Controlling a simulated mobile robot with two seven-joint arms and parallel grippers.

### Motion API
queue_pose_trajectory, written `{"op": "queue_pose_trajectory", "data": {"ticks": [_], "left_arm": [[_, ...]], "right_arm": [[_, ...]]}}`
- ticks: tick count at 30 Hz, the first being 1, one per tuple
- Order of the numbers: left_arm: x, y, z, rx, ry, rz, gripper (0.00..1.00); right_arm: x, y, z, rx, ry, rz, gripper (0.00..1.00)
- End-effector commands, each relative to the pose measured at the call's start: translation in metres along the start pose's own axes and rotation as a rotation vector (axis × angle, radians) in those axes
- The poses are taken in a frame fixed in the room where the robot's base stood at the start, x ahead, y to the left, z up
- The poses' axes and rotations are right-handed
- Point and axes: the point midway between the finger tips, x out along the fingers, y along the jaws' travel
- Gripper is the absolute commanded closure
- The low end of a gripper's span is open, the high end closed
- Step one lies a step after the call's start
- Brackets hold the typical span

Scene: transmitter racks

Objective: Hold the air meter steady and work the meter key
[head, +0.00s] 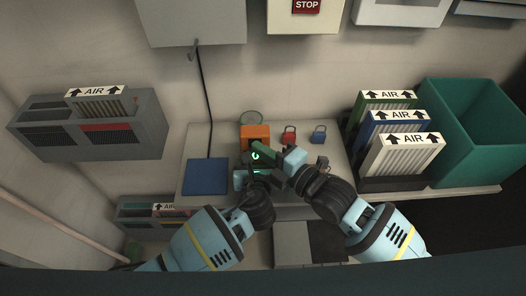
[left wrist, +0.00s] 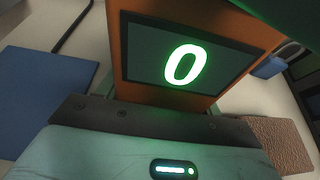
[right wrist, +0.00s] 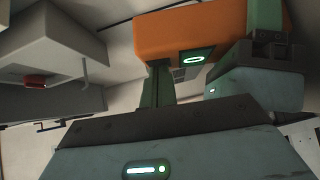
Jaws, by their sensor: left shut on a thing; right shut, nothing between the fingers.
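The air meter (head: 255,136) is an orange box above the bench's middle. Its dark screen shows a glowing green 0 in the left wrist view (left wrist: 184,63). Its orange body also shows in the right wrist view (right wrist: 190,30), with dark green parts at it. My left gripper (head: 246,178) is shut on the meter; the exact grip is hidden. My right gripper (head: 282,158) is shut and empty, close beside a dark green bar (head: 264,151) at the meter. I cannot tell which green part is the meter key, or whether my right fingers touch it.
A blue pad (head: 205,176) lies left. Red (head: 289,135) and blue (head: 319,136) padlocks stand behind on the bench. Upright AIR filters (head: 410,156) and a green bin (head: 473,120) are at right. A grey filter housing (head: 90,130) is on the left wall.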

Motion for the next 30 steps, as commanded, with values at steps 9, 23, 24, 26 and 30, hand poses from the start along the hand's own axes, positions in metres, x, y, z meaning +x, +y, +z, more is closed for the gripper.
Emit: {"op": "queue_pose_trajectory", "data": {"ticks": [9, 23, 24, 26, 30], "left_arm": [[-0.002, -0.001, -0.006, 0.002, 0.010, -0.002, 0.64], [-0.001, -0.001, -0.007, 0.002, 0.012, -0.002, 0.64], [-0.001, -0.001, -0.007, 0.002, 0.013, -0.002, 0.64], [-0.001, -0.001, -0.007, 0.002, 0.013, -0.002, 0.64], [-0.001, -0.001, -0.008, 0.002, 0.013, -0.002, 0.64]], "right_arm": [[-0.012, -0.005, 0.004, -0.002, -0.009, -0.010, 1.00], [-0.087, -0.002, 0.000, -0.001, -0.002, -0.005, 1.00], [-0.091, -0.002, 0.000, 0.000, -0.002, -0.004, 1.00], [-0.096, -0.001, 0.000, 0.000, -0.002, -0.003, 1.00], [-0.100, -0.001, 0.000, 0.001, 0.000, -0.001, 1.00]]}}
